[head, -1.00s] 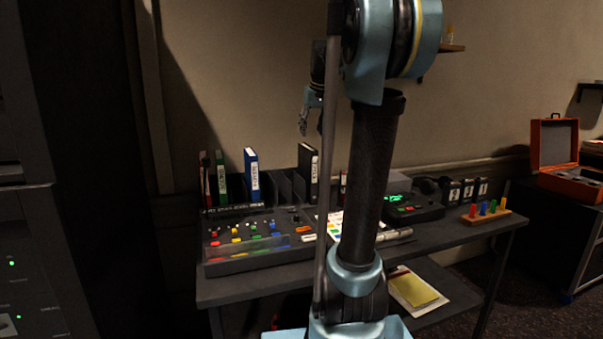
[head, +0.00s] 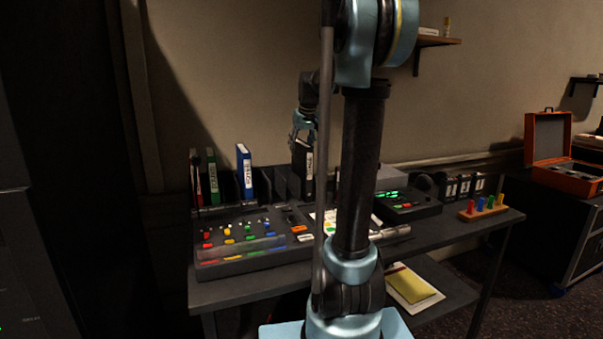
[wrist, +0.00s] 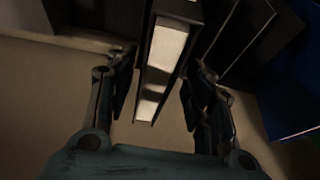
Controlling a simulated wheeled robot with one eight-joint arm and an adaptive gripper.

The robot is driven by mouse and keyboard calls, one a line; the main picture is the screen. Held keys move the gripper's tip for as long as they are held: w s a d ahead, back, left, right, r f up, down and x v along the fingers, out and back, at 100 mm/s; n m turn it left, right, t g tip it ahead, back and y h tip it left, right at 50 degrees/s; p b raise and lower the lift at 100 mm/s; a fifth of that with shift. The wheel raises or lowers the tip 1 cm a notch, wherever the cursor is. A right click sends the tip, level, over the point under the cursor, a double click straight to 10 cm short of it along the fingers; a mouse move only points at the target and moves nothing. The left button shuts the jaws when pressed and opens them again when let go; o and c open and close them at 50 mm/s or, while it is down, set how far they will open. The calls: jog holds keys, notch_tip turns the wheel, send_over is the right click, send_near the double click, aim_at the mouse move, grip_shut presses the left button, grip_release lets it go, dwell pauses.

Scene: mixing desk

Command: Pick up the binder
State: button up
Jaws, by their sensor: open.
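A black binder (head: 303,166) with a white spine label stands upright in the rack at the back of the desk. My gripper (head: 302,137) is at the binder's top edge in the head view, partly hidden by my arm. In the wrist view, the binder (wrist: 164,55) with its pale spine label lies between the two spread fingers of my gripper (wrist: 157,92). Gaps show on both sides of it, so the fingers are open around its end and do not appear to touch it.
A blue binder (head: 244,172) and a green binder (head: 213,180) stand in the rack to the left. A mixing console (head: 240,241) with coloured buttons lies in front. A peg board (head: 482,212) and an orange case (head: 565,165) are at the right.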

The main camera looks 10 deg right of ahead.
aim_at(300, 158)
jog(key=x, duration=0.5)
jog(key=shift+w+d+r, duration=0.1)
jog(key=shift+d, duration=0.1)
jog(key=shift+w+f, duration=0.2)
jog(key=shift+f, duration=0.4)
jog(key=shift+f, duration=0.15)
grip_shut()
